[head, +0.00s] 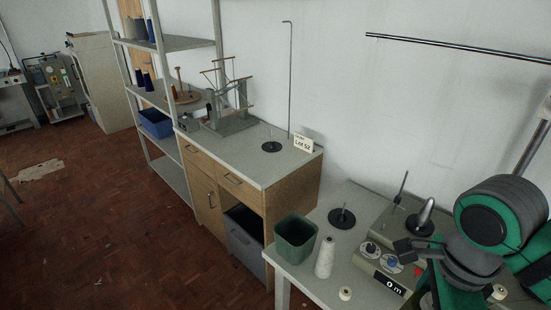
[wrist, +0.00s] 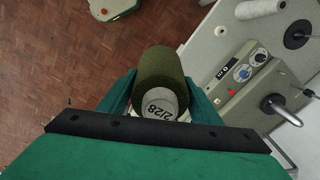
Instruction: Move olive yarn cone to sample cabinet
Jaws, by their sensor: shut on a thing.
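The olive yarn cone (wrist: 161,68) is between the two green fingers of my gripper (wrist: 160,88) in the wrist view. My gripper is shut on it, and its pale end marked 2/28 faces the camera. I cannot make out the cone in the head view, where my arm covers the lower right. The likely sample cabinet is the wooden one (head: 295,193) with a grey top, drawers and a door, left of the worktable. On its top are a black disc with a thin pin (head: 271,147), a card reading Lot 52 (head: 304,144) and a yarn swift (head: 232,100).
The worktable (head: 318,283) holds a green bin (head: 295,238), a white cone (head: 325,257), a black spindle disc (head: 342,218) and a winding machine with a display (head: 387,281). A tall hooked rod (head: 290,80) rises behind the cabinet top. Shelves (head: 172,110) stand to the left.

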